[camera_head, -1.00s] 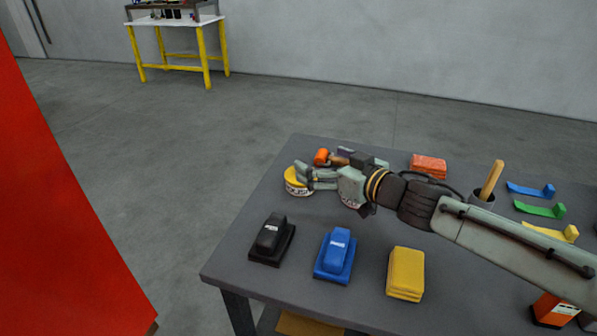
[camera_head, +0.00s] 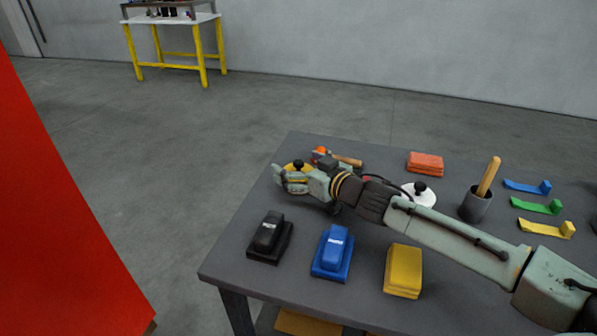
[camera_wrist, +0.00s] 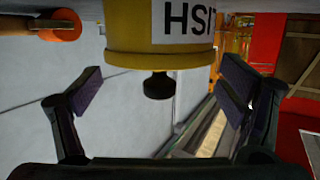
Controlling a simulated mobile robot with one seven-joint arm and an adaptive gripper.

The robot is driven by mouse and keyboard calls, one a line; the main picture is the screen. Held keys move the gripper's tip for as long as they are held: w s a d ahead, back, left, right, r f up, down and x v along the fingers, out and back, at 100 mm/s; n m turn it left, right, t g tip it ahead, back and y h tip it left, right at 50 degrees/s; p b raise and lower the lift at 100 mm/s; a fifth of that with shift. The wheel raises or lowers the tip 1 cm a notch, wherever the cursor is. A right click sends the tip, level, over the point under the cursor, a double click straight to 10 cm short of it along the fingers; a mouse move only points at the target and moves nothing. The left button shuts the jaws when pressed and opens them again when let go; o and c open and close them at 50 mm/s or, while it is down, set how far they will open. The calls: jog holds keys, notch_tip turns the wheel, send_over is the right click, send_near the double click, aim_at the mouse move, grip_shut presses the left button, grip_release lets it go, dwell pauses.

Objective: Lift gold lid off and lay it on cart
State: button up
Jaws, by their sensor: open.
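In the head view the lid (camera_head: 289,166) is partly hidden behind my gripper (camera_head: 285,179) at the table's far left corner. In the wrist view my gripper (camera_wrist: 160,92) is open. Its two fingers stand apart on either side of the knob and touch nothing that I can see. The cart is not clearly identifiable; the dark grey table (camera_head: 225,262) bears these things.
An orange-headed hammer (camera_head: 345,160) lies just behind the lid. A red panel (camera_head: 60,200) stands left.

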jog(key=shift+c, duration=0.4)
jog(key=c, duration=1.7)
jog(key=shift+r, duration=0.1)
